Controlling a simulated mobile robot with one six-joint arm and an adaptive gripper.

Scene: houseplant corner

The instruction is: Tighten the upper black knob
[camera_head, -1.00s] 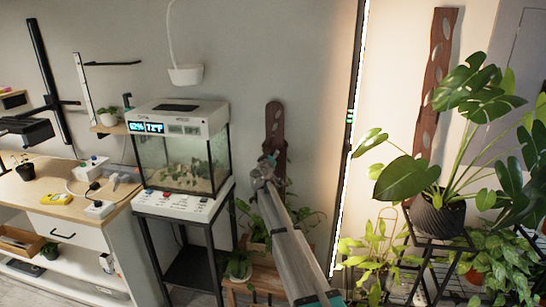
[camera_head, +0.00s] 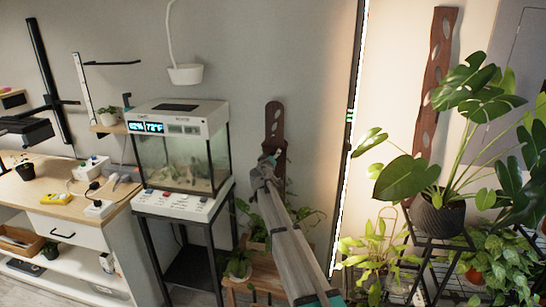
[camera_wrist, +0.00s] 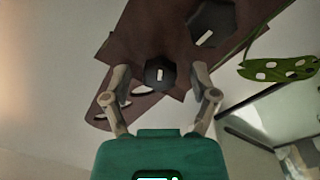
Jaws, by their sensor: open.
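A dark brown wooden board (camera_head: 274,121) with oval holes is upright against the wall in the head view. In the wrist view the board (camera_wrist: 138,45) carries a black knob (camera_wrist: 160,75) with a white mark. This knob is nearer the board's holed end, which looks like its top, so it appears to be the upper one. A second black knob (camera_wrist: 212,20) is farther along the board. My gripper (camera_wrist: 161,72) is open, one finger on either side of the nearer knob, with gaps showing. In the head view my gripper (camera_head: 269,160) hides both knobs.
A glass terrarium (camera_head: 182,160) on a black stand is left of my arm. Potted plants on a low wooden stand (camera_head: 262,275) are below it. A large leafy plant (camera_head: 440,150) stands to the right. A perforated leaf (camera_wrist: 279,69) is near the board in the wrist view.

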